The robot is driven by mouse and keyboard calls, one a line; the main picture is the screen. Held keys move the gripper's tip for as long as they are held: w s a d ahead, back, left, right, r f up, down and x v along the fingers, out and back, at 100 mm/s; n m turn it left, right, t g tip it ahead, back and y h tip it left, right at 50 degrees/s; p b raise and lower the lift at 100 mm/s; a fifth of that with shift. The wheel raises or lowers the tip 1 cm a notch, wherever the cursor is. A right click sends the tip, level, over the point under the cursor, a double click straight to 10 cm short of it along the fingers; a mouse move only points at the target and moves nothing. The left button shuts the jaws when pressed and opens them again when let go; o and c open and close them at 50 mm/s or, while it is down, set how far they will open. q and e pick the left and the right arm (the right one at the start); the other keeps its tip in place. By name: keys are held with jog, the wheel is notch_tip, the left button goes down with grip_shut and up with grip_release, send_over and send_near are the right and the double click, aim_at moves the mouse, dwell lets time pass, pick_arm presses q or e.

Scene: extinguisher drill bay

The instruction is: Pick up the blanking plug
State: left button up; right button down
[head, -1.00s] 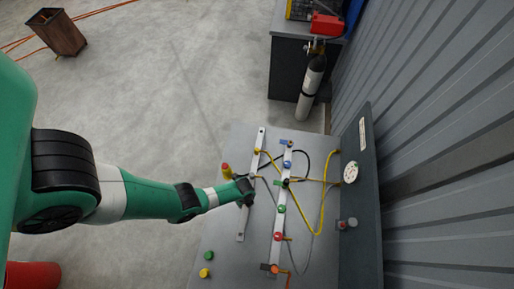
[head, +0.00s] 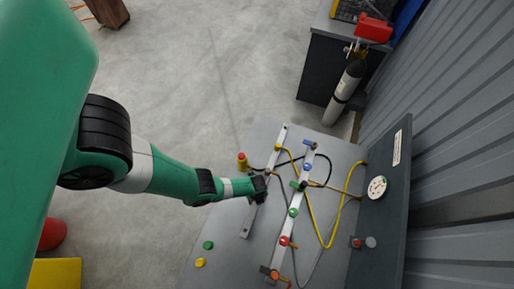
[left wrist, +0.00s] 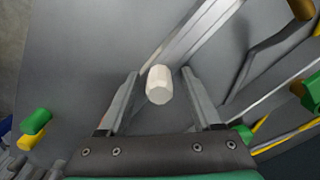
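A white, faceted, plug-like piece (left wrist: 159,85) shows in the left wrist view and looks like the blanking plug; I cannot be sure. My left gripper (left wrist: 160,73) is open, with one finger on each side of the piece and visible gaps to both fingers. In the head view my left gripper (head: 262,188) is over the grey bench top (head: 222,220), beside the left metal rail (head: 250,219). The white piece is hidden there by the gripper. My right gripper is not in view.
A second rail (head: 300,190) carries coloured valves, with yellow and grey hoses beside it. A green cap (head: 208,245) and a yellow cap (head: 200,262) stand near the front left. A dark gauge panel (head: 392,215) borders the right. A red-topped yellow piece (head: 242,160) stands behind the gripper.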

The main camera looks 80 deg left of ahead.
pick_arm(q)
grip_shut()
jog(key=shift+r, duration=0.15)
